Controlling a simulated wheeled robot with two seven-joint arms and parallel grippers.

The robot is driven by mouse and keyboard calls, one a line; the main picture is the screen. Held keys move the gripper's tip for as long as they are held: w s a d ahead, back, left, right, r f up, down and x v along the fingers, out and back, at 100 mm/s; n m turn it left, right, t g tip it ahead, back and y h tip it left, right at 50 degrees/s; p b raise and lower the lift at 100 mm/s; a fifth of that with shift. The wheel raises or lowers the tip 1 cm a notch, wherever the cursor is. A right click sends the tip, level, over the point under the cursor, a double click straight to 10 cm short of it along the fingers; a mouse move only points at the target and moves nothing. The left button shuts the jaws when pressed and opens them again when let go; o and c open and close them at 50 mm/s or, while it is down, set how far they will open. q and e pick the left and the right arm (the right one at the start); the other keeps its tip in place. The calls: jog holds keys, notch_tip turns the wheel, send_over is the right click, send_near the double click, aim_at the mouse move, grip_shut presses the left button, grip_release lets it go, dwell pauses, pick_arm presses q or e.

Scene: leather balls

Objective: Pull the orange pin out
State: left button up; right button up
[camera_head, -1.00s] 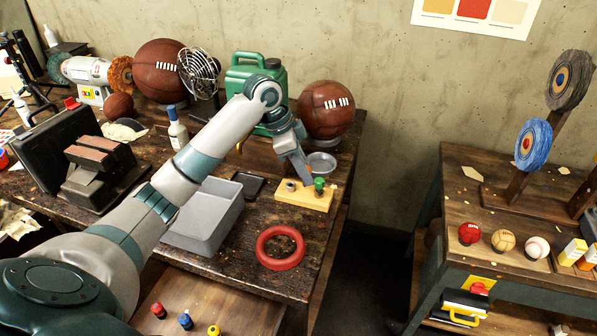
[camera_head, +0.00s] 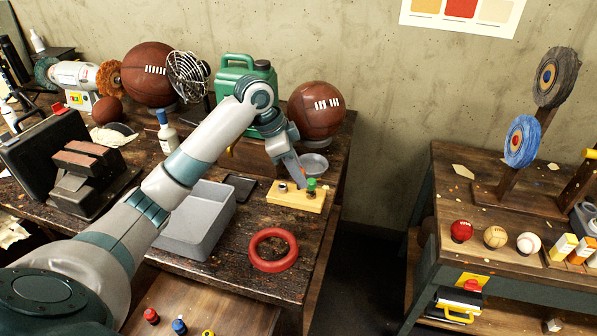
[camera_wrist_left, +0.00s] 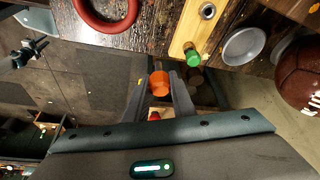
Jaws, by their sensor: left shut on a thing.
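My left gripper (camera_head: 302,181) reaches down over the yellow block (camera_head: 287,200) on the workbench. In the left wrist view its two fingers (camera_wrist_left: 160,80) are shut on the orange pin (camera_wrist_left: 160,84), whose round orange end shows between the fingertips. In that view the pin appears beside the block, not overlapping it. The pin is not visible in the head view. The block carries a green-capped pin (camera_head: 311,185) close to the fingers, also seen in the left wrist view (camera_wrist_left: 194,55), and a grey metal socket (camera_head: 282,187), its hole open in the wrist view (camera_wrist_left: 208,11). My right gripper is out of view.
A red ring (camera_head: 273,261) and a grey bin (camera_head: 190,235) lie left of and in front of the block. A metal dish (camera_head: 314,166) and a leather ball (camera_head: 317,112) stand behind it. A gap separates the right-hand table (camera_head: 450,200).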

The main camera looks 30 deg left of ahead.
aim_at(299, 189)
pick_arm(q)
jog(key=shift+f, duration=0.3)
jog(key=shift+f, duration=1.05)
jog(key=shift+f, duration=0.35)
jog(key=shift+f, duration=1.1)
jog(key=shift+f, duration=0.1)
